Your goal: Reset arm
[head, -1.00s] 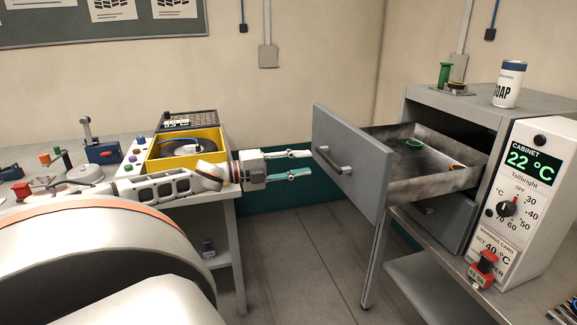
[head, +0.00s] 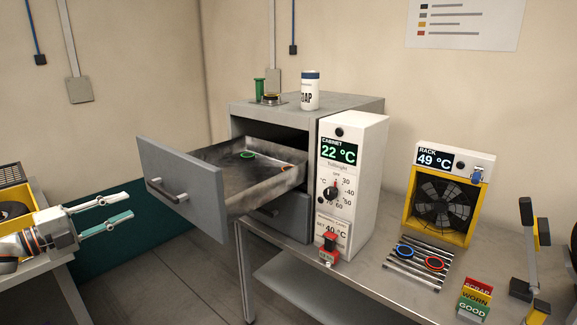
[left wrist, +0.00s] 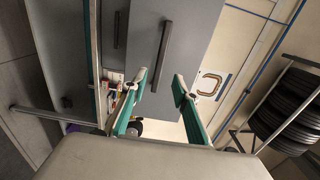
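My left gripper (head: 130,206) is at the left of the head view, with its two green-padded fingers apart and nothing between them. It points toward the grey drawer front (head: 178,187) but stays clear of it and its handle (head: 166,191). In the left wrist view the gripper (left wrist: 163,80) also shows its fingers spread, with the grey drawer front and its dark handle (left wrist: 161,57) beyond them. The drawer is pulled out from the cabinet, with a green ring (head: 248,155) inside. My right gripper is not in view.
The cabinet (head: 375,103) carries a soap can (head: 310,91) on top. The control box (head: 351,180) reads 22 °C. Right of it are a rack (head: 416,258) with blue and red rings, a fan unit (head: 440,205) and coloured cards (head: 475,297). Floor lies open below the drawer.

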